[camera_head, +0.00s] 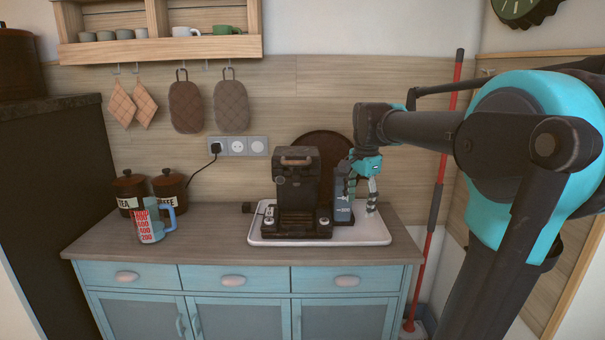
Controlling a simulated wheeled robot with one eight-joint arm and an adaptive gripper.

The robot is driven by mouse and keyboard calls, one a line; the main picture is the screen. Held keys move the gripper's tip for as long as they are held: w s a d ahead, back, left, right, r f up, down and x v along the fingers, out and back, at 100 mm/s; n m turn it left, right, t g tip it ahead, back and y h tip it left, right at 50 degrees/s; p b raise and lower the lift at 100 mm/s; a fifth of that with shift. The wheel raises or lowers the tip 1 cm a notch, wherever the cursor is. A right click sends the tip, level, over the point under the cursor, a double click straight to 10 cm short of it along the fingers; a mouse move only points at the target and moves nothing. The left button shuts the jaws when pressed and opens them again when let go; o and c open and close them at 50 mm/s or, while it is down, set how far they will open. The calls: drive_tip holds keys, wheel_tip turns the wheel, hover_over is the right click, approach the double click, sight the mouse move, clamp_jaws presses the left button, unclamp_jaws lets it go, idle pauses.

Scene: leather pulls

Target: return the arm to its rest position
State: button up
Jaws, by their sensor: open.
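My arm comes in from the right and reaches across toward the coffee machine (296,190) on the cabinet. My gripper (361,206) points down at the right side of the machine, above the white tray (377,232). Its fingers are apart and I see nothing held between them. Part of the gripper overlaps the machine's grey-blue side part (342,208) in this view, and I cannot tell whether they touch. The arm is bent at a large teal and black joint on the right.
A measuring cup (150,225) and two dark canisters (169,188) stand at the left of the counter (215,232). A wooden shelf (160,50) with cups hangs above. A red pole (437,190) stands right of the cabinet. The counter between cup and tray is clear.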

drive_tip(key=s+d+f+n+t, duration=0.1)
drive_tip(key=s+f+n, duration=0.5)
drive_tip(key=s+f, duration=0.3)
drive_tip(key=s+d+f+n+t, duration=0.1)
drive_tip(key=s+f+n+t, duration=0.1)
drive_tip(key=s+f+n, duration=0.4)
drive_tip(key=s+f, duration=0.4)
drive_tip(key=f, duration=0.6)
drive_tip(key=shift+d+n, duration=0.35)
drive_tip(key=shift+n, duration=0.05)
